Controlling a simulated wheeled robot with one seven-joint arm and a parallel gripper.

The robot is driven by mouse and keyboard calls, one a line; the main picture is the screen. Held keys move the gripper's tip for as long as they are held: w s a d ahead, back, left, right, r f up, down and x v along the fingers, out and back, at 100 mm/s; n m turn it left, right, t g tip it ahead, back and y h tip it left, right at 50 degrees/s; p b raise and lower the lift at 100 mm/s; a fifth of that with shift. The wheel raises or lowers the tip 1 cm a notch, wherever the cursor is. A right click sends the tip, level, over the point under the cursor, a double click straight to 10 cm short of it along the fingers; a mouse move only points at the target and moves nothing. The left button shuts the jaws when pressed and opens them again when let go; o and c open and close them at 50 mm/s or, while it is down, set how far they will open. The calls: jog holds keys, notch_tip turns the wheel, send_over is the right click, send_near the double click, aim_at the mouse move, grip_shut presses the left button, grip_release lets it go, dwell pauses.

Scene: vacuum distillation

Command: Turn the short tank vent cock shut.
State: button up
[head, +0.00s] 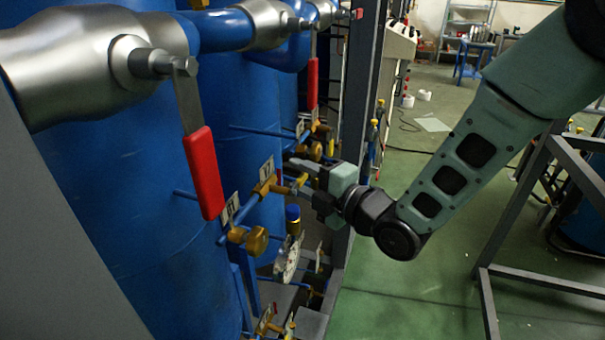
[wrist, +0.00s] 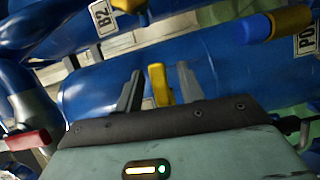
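A small yellow lever handle (wrist: 159,85) stands between the two fingers of my gripper (wrist: 158,92) in the wrist view, with a narrow gap on either side. It appears to be the vent cock's handle, but its tag is not visible. In the head view my gripper (head: 301,173) reaches left to the brass cocks on the blue tanks. A brass cock (head: 265,187) with a tag above it sits just left of the fingertips. My fingers partly hide the handle there, so its exact angle is unclear.
A red lever (head: 203,172) hangs from a large steel valve in the foreground.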

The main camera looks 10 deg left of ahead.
jog(key=shift+c, duration=0.4)
grip_shut()
jog(key=shift+f, duration=0.1)
jog(key=m+b, duration=0.1)
jog(key=f+m+b, duration=0.1)
jog(key=m, duration=0.1)
jog(key=shift+s+f+g+h, duration=0.15)
jog(key=shift+f+g+h, duration=0.1)
jog(key=shift+g+h, duration=0.15)
jog(key=shift+s+a+f+m+g+h+p, duration=0.15)
jog(key=shift+s+f+m+g+p, duration=0.6)
jog(key=shift+m, duration=0.9)
jog(key=shift+s+a+f+m+g+h+p, duration=0.1)
jog(key=shift+s+f+m+g+h+p, duration=0.2)
jog(key=shift+s+m+g+p, duration=0.9)
jog(key=shift+s+a+f+m+g+h+p, duration=0.15)
jog(key=shift+s+f+m+g+p, duration=0.4)
jog(key=shift+m+g+p, duration=1.1)
jog(key=shift+m+t+b, duration=0.45)
jog(key=shift+m+t, duration=0.05)
